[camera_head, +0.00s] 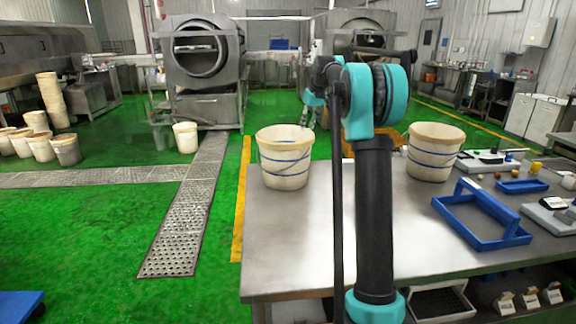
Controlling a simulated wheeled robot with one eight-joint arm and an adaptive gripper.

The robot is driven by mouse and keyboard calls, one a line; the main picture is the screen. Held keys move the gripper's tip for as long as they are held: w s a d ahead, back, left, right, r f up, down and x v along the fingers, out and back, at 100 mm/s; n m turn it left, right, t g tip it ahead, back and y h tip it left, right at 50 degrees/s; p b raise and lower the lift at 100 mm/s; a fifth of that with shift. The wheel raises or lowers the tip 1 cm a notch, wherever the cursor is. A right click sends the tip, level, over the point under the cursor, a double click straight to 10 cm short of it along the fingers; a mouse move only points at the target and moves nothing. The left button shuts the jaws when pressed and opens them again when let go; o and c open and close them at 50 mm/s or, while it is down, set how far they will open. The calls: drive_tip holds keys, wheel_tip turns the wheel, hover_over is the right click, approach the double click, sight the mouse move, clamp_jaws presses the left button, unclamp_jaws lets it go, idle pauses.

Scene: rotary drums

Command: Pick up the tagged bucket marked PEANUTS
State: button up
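A cream bucket with blue bands (285,158) stands upright on the steel table (320,240) near its back left corner. A second cream bucket with dark bands (434,151) stands upright farther right on the same table. I can read no PEANUTS mark on either one. My arm rises in front of the table between the two buckets. Its far end, where my gripper (307,115) seems to be, shows small above and right of the left bucket's rim. Its fingers are too small and hidden to make out. I see nothing held.
A blue open carrier (481,212), a blue tray (522,185) and scales (490,158) occupy the table's right side. Small labelled cards (530,298) sit on a shelf below. More buckets stand on the green floor at left (40,147). A steel drum machine (200,65) stands behind.

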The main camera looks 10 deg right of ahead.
sight(306, 131)
drive_tip(key=x, duration=0.4)
drive_tip(key=shift+w+f, duration=0.1)
drive_tip(key=shift+f, duration=0.3)
clamp_jaws()
drive_tip(key=shift+r, duration=0.1)
